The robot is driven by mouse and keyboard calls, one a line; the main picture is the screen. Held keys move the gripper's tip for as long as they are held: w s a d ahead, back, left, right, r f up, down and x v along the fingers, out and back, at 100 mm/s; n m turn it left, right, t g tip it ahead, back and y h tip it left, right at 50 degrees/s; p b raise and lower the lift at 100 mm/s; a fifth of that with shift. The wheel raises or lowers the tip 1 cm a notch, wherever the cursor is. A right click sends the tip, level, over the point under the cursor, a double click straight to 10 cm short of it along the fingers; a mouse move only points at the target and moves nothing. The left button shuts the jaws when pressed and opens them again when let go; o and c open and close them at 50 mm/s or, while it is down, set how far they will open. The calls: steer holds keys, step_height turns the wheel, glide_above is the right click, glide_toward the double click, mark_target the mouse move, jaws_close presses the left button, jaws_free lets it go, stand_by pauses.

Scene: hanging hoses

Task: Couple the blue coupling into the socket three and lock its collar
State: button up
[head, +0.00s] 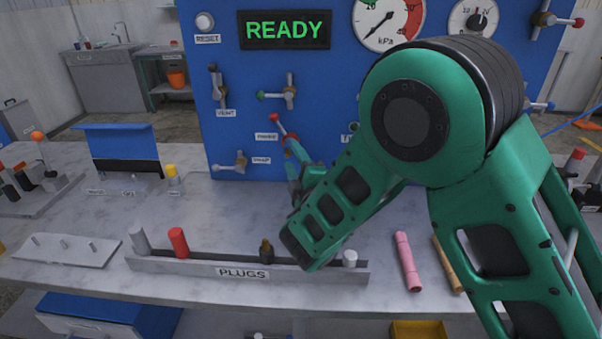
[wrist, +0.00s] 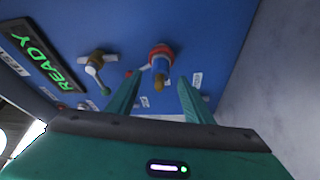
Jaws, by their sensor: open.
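I cannot make out the blue coupling or a socket marked three in either view. My gripper (head: 297,168) is in front of the lower part of the blue panel, partly hidden by my own arm in the head view. In the wrist view its two green fingers (wrist: 160,82) are spread apart. A fitting with an orange-red ring, a blue-grey body and a brownish tip (wrist: 160,64) shows between and beyond them. A lever with a red end (head: 277,122) is close to the gripper in the head view. I cannot tell whether the fingers touch anything.
The blue panel (head: 225,60) carries a READY display (head: 285,30), a pressure gauge (head: 388,20) and a green-tipped valve (head: 289,92). On the bench are a PLUGS rack (head: 200,268), a pink rod (head: 407,262) and a blue-backed stand (head: 118,142).

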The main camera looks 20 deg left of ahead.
steer(key=v, duration=0.6)
steer(key=shift+s+d, duration=0.1)
stand_by(0.3)
